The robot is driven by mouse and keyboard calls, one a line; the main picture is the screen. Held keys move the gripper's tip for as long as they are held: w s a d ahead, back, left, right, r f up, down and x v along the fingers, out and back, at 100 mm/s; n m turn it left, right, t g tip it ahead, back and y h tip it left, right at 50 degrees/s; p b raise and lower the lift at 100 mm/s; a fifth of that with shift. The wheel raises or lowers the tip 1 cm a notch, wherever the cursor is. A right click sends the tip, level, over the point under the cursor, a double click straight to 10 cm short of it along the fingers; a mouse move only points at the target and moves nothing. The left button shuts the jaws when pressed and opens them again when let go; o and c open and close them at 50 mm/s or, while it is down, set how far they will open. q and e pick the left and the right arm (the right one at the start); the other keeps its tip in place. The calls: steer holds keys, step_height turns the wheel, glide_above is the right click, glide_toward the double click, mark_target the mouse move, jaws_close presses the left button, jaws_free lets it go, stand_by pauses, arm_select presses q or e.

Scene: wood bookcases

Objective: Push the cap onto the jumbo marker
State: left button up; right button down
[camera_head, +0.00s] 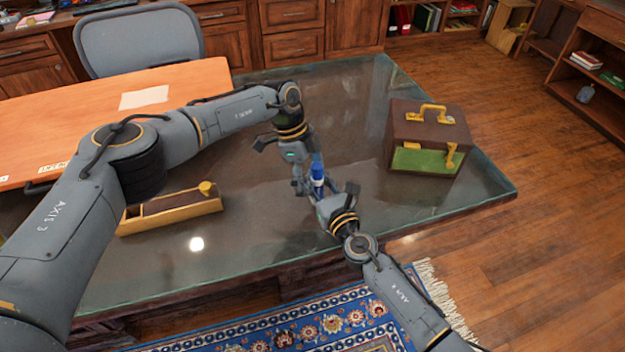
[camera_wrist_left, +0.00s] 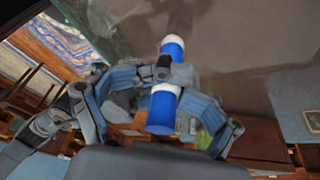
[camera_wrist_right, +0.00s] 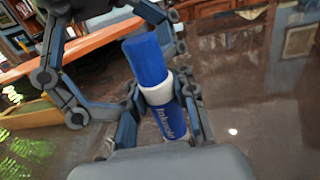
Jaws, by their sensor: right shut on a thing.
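The jumbo marker (camera_wrist_right: 170,122) has a blue barrel with white lettering and a white collar. The blue cap (camera_wrist_right: 146,62) sits on the collar, in line with the barrel; I cannot tell how far down it is. My right gripper (camera_head: 322,193) is shut around the marker's barrel and holds it upright above the glass table. My left gripper (camera_head: 294,162) is just above, pointing down. In the left wrist view its fingers are spread wide on either side of the cap (camera_wrist_left: 162,113), apart from it. The barrel's far end (camera_wrist_left: 173,49) shows beyond the right gripper.
The glass table (camera_head: 250,240) is mostly clear. A wooden tray (camera_head: 172,213) with a yellow knob lies at left. A brown case (camera_head: 430,135) with yellow handle and green lining stands at right. A grey chair (camera_head: 140,40) is behind.

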mark_target(313, 179)
arm_select(q)
steer(key=shift+s+d+r, duration=0.1)
steer(key=shift+d+r, duration=0.1)
steer(key=shift+d, duration=0.1)
arm_select(e)
steer(key=shift+s+a, duration=0.1)
steer(key=shift+a, duration=0.15)
arm_select(q)
steer(key=shift+r, duration=0.3)
steer(key=v, duration=0.3)
steer(key=shift+a+r, duration=0.15)
steer(key=c, duration=1.2)
arm_select(e)
steer(key=shift+d, duration=0.15)
arm_select(q)
steer(key=shift+a, duration=0.1)
steer(key=shift+s+f, duration=0.1)
steer(key=shift+f, duration=0.15)
arm_select(e)
steer(key=shift+d+r, duration=0.1)
steer(key=shift+r, duration=0.1)
steer(key=shift+f, duration=0.2)
arm_select(q)
steer(key=v, duration=0.4)
steer(key=shift+r, duration=0.15)
